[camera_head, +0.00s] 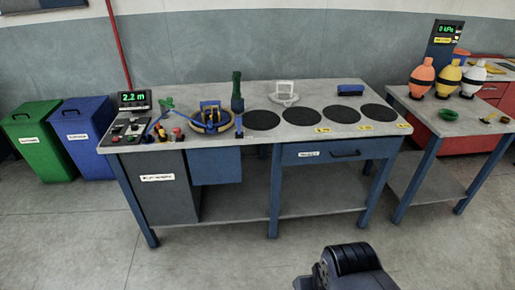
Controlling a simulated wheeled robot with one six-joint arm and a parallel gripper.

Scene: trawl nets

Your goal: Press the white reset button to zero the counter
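The counter (133,99) stands at the back left corner of the workbench and shows "2.2 m" in green digits. In front of it lies a dark control panel (124,129) with several small controls, some light, some red and some green. Which of them is the white reset button is too small to tell. A red knob (177,133) stands just right of the panel. My gripper is not seen; only a dark part of my own arm shows at the bottom, on the floor side of the bench, well away from the panel.
The workbench (300,133) holds a blue and yellow reel (212,118), a green bottle-like item (237,92), dark round pads and a blue block (350,90). Green (40,140) and blue (82,138) bins stand left. A second table (425,110) is at right. The floor in front is clear.

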